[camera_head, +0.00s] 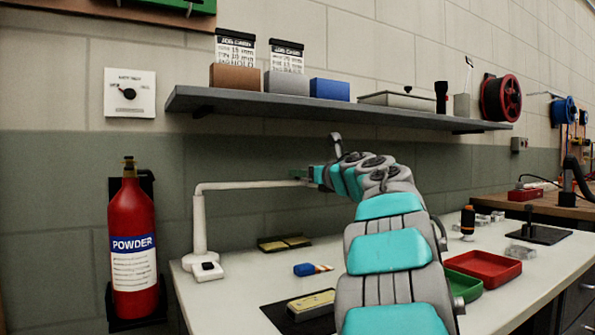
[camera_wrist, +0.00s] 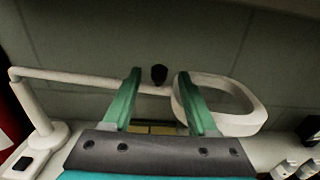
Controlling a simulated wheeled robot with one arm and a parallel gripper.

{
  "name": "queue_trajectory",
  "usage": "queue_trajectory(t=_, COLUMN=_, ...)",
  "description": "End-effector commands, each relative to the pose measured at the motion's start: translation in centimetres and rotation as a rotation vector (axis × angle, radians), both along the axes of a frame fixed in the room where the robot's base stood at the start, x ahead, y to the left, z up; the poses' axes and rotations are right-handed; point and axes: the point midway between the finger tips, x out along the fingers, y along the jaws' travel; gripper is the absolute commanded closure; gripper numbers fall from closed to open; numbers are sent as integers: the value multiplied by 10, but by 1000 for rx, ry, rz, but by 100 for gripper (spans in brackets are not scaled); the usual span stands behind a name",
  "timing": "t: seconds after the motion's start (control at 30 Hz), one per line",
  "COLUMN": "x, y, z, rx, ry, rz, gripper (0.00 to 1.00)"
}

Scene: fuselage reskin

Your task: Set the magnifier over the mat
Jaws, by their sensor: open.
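The magnifier (camera_head: 199,225) is a white bench lamp with an upright post and a horizontal arm, standing at the bench's left end. Its ring head is hidden behind my arm in the head view. In the wrist view the magnifier (camera_wrist: 75,78) shows its arm running right to a white oval ring, with a black knob (camera_wrist: 159,74) near the joint. My gripper (camera_wrist: 158,78) is open, its green fingers on either side of the knob; contact cannot be told. In the head view my gripper (camera_head: 312,175) is at the arm's right end. A black mat (camera_head: 275,313) lies at the bench front.
A yellowish block (camera_head: 311,305) lies on the mat. A blue-ended item (camera_head: 304,269), green tray (camera_head: 463,286) and red tray (camera_head: 484,268) are on the bench. A shelf (camera_head: 330,108) runs above my gripper. A fire extinguisher (camera_head: 133,245) hangs at left.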

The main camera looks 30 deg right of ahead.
Motion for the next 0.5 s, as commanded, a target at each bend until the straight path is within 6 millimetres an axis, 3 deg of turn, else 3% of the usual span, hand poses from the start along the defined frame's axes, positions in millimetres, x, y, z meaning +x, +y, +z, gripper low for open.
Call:
queue_trajectory(t=0.2, x=27, y=-2, z=2, rx=-2, ry=-1, rz=-2, gripper=41)
queue_trajectory(t=0.5, x=39, y=-1, z=2, rx=-2, ry=-3, rz=-1, gripper=41)
